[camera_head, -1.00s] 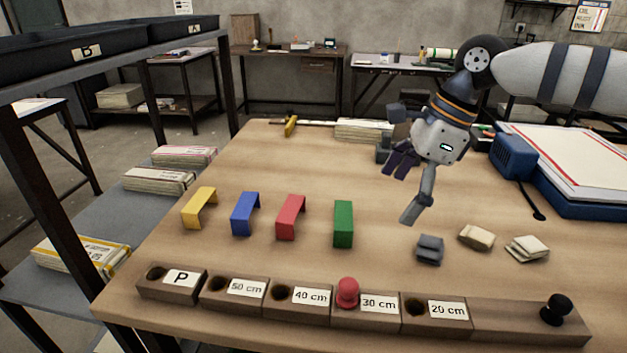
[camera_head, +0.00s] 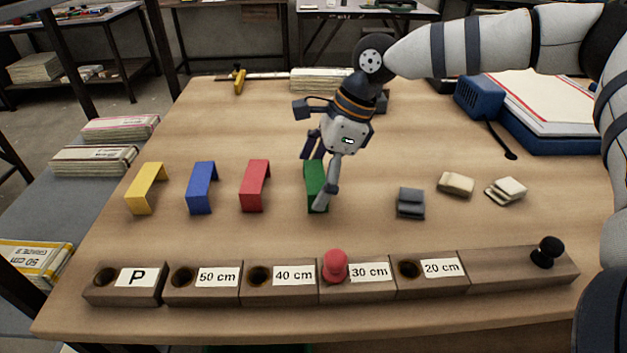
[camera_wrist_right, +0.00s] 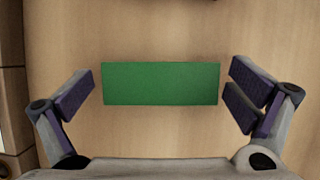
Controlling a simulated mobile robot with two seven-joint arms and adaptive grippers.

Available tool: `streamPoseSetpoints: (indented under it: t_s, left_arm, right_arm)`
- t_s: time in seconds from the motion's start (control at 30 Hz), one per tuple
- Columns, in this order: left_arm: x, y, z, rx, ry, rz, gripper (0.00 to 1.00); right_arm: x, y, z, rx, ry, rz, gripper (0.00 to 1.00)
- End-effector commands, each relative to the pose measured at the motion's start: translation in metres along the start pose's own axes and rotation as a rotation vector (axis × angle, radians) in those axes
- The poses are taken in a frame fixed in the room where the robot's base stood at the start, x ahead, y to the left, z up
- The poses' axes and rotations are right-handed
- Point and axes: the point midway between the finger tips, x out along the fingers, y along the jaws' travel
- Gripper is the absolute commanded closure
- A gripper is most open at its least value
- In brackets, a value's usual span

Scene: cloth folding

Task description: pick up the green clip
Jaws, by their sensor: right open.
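The green clip (camera_head: 314,176) stands on the wooden table at the right end of a row of coloured clips. My right gripper (camera_head: 318,180) is over it in the head view, and one finger hides part of the clip. In the right wrist view the green clip (camera_wrist_right: 160,83) lies between the two open fingers of my right gripper (camera_wrist_right: 160,90), with a gap at each side. The clip is not held. My left gripper does not show.
Red (camera_head: 254,184), blue (camera_head: 201,186) and yellow (camera_head: 146,187) clips stand to the left. A wooden block row (camera_head: 205,296) with labels, a red peg (camera_head: 335,266) and a black peg (camera_head: 546,251) lies in front. Small grey (camera_head: 410,203) and beige pieces (camera_head: 456,184) lie to the right.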

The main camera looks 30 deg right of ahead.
Motion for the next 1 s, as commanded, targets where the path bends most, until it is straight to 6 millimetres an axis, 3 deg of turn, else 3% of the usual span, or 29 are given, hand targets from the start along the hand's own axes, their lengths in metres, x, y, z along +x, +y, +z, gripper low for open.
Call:
streamPoseSetpoints:
  t_s: [0.13,0.37,0.77,1.0]
  left_arm:
    - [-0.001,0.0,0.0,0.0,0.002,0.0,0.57]
    - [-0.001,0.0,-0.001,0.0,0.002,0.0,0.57]
    - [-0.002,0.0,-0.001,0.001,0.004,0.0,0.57]
    - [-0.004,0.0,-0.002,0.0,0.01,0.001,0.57]
  right_arm:
    - [-0.002,0.0,0.001,-0.001,-0.001,-0.002,0.0]
    - [-0.002,0.0,0.001,-0.001,-0.001,-0.002,0.29]
    - [-0.006,0.0,0.002,-0.001,-0.001,-0.003,0.29]
    - [-0.036,-0.007,0.017,0.0,0.0,-0.006,0.29]
